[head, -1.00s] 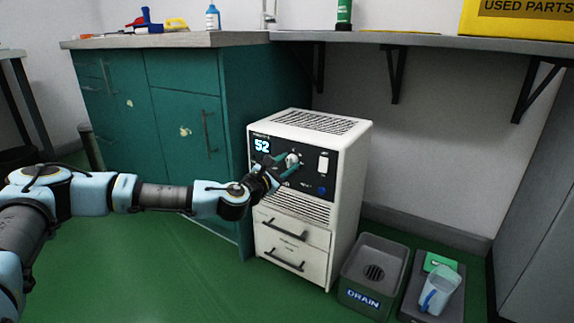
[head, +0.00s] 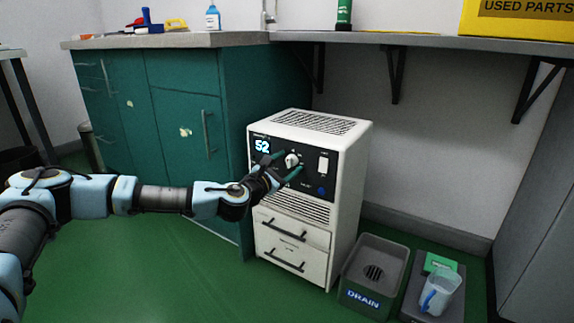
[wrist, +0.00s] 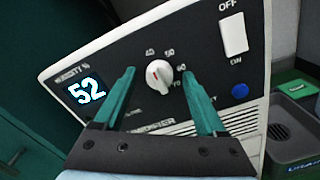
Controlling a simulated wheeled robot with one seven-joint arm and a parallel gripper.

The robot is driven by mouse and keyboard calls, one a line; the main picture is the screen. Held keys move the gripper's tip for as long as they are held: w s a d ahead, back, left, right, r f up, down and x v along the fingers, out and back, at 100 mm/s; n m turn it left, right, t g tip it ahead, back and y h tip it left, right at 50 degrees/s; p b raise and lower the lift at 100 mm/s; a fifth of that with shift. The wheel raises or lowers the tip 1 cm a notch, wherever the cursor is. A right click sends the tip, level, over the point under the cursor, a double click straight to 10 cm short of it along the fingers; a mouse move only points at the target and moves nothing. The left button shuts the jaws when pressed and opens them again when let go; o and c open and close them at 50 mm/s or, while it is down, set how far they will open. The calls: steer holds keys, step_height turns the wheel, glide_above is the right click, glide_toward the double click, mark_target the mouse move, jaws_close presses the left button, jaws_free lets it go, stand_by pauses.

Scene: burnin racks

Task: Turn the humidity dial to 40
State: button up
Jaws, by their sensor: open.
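The humidity dial (wrist: 159,74) is a round white knob on the dark front panel of the white dehumidifier (head: 322,124). My gripper (wrist: 158,72) is open, with one teal finger to each side of the dial and a visible gap to the knob on both sides. In the head view my gripper (head: 290,162) is right at the panel.
A white OFF/ON rocker switch (wrist: 233,34) and a blue button (wrist: 240,91) are to the right of the dial. A teal cabinet (head: 190,120) stands left of the dehumidifier. A grey drain bin (head: 393,252) and a clear jug (head: 438,290) are on the floor to the right.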

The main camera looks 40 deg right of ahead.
steer(key=p+v, duration=0.2)
steer(key=v, duration=0.8)
steer(key=shift+a, duration=0.35)
steer(key=shift+s, duration=0.15)
